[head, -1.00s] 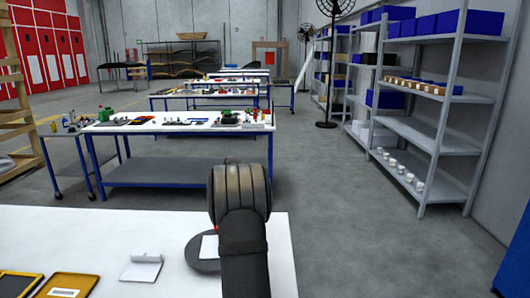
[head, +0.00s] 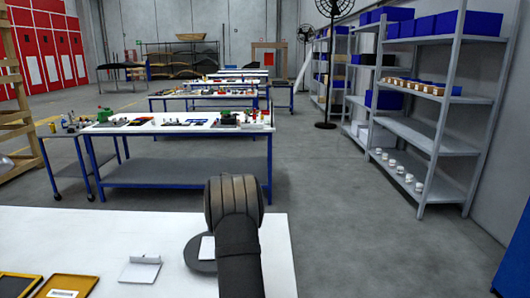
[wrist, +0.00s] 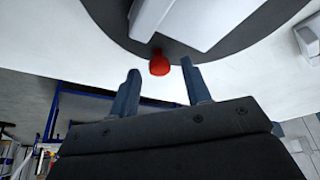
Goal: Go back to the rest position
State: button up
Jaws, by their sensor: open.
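My gripper (wrist: 159,85) shows in the wrist view with its two blue-grey fingers apart and nothing between them. A small red knob-like piece (wrist: 159,64) appears just beyond the fingertips, at the edge of a dark round plate (wrist: 245,32). A pale block-like thing (wrist: 205,15) lies over that plate. In the head view my arm stands upright in front of the white table and hides the gripper. The dark round plate (head: 196,262) lies on the table beside my arm, with a white piece on it.
The white table (head: 60,230) holds a white angled holder (head: 140,269) and yellow-edged trays (head: 68,286) at front left. A second workbench (head: 180,172) with assorted parts stands farther back. Grey shelves (head: 440,110) with blue bins line the right. Open floor (head: 340,200) lies between.

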jog(key=v, duration=1.8)
jog(key=x, duration=1.8)
jog(key=shift+f, duration=0.1)
jog(key=shift+w+d+f, duration=0.1)
jog(key=shift+d+m+h, duration=0.3)
jog(key=shift+d+m, duration=0.05)
jog(key=shift+m, duration=0.25)
jog(key=s+v, duration=0.1)
jog(key=v, duration=1.7)
jog(key=w+d+f+n+g, duration=0.3)
jog(key=d+f+n+g, duration=0.1)
jog(key=n, duration=0.8)
jog(key=shift+d+f, duration=0.2)
